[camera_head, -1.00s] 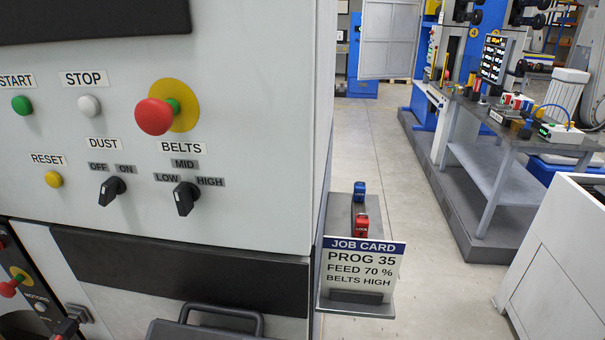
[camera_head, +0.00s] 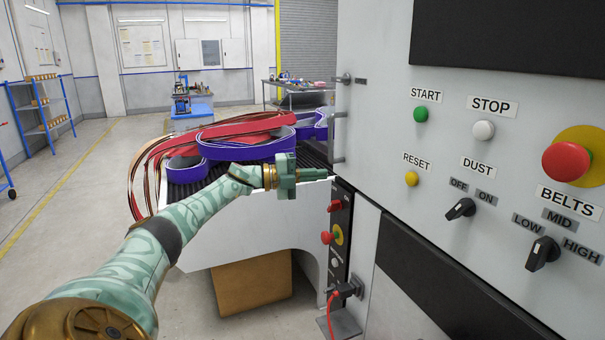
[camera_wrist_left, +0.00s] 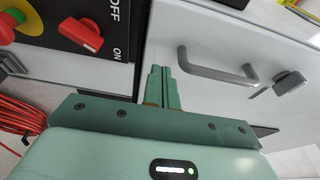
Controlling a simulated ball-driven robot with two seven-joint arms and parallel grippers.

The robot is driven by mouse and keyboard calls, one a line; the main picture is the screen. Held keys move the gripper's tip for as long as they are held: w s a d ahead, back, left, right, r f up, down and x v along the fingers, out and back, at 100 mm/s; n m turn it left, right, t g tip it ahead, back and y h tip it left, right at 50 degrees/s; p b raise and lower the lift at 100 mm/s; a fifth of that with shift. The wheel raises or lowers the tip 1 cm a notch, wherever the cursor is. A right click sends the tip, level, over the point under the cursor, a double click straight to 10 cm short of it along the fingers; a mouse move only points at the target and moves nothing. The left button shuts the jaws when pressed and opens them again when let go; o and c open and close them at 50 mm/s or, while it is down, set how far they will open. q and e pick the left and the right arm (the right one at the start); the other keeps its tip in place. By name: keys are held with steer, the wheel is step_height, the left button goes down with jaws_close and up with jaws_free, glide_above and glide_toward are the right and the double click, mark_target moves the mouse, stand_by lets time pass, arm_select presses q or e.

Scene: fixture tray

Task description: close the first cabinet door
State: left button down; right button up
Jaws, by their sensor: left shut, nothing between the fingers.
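A white panel (camera_wrist_left: 255,45), which looks like a cabinet door, fills the upper right of the left wrist view. It carries a grey bar handle (camera_wrist_left: 222,72) and a small dark latch (camera_wrist_left: 285,84). In the head view, the bar handle (camera_head: 339,136) and latch (camera_head: 345,80) stick out at the machine's left edge. I cannot tell whether this panel is open or shut. My left gripper (camera_head: 318,174) is shut and empty, just below the handle. Its closed fingers (camera_wrist_left: 160,72) point toward the panel beside the handle; contact is unclear. My right gripper is not in view.
A black switch panel (camera_head: 341,240) with red controls and a plugged-in red cable (camera_head: 330,315) is below the left gripper. The white control face (camera_head: 450,150) fills the right. Purple belts (camera_head: 245,140) lie on a conveyor behind my arm. Open floor is at the left.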

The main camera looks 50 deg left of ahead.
arm_select(q)
steer(key=a+b, duration=0.5)
steer(key=a, duration=0.1)
steer(key=shift+s+r, duration=0.15)
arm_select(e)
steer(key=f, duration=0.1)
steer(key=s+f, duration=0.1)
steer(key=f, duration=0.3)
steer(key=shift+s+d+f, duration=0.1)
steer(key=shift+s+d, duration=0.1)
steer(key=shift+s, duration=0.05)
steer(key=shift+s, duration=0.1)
